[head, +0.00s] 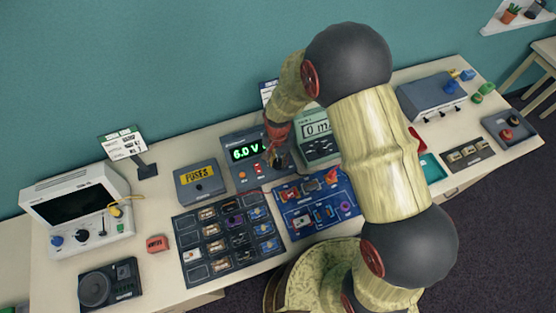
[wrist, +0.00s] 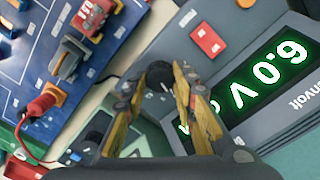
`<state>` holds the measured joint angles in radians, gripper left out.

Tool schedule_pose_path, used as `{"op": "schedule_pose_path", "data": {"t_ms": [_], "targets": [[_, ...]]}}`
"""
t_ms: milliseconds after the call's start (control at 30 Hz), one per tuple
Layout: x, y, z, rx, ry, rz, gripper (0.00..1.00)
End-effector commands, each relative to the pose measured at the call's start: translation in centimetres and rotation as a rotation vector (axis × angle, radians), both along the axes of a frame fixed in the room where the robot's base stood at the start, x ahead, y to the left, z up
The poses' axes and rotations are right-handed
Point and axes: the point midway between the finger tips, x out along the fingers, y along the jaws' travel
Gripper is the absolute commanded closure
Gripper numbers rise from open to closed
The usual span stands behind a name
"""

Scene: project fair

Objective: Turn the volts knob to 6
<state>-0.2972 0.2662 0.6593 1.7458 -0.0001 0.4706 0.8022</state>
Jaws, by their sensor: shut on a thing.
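The power supply (head: 236,141) stands near the back of the table, with a green display (head: 245,151) reading 6.0 V. The display also shows upside down in the wrist view (wrist: 262,75). The dark volts knob (wrist: 159,74) sits on its front panel. My gripper (wrist: 167,80) is shut on the knob, with a finger on each side of it. The gripper and my arm partly hide the knob in the head view, and its pointer mark is too small to read.
A meter (head: 316,128) stands close on the right of the supply. A blue circuit board (head: 315,203) with a red lead lies in front. A fuses box (head: 199,183) is on the left. A red switch (wrist: 207,38) is near the knob.

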Motion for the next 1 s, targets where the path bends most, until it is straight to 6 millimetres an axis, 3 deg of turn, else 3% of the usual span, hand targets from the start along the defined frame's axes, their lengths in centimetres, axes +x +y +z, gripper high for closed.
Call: {"op": "schedule_pose_path", "data": {"t_ms": [300, 333, 633, 1000], "targets": [[0.09, 0.06, 0.07, 0.001, -0.002, -0.001, 0.98], [0.09, 0.06, 0.08, 0.001, -0.002, -0.001, 0.72], [0.05, 0.03, 0.04, 0.0, -0.001, 0.0, 0.55], [0.06, 0.02, 0.34, 0.0, -0.001, 0.0, 0.54]]}}
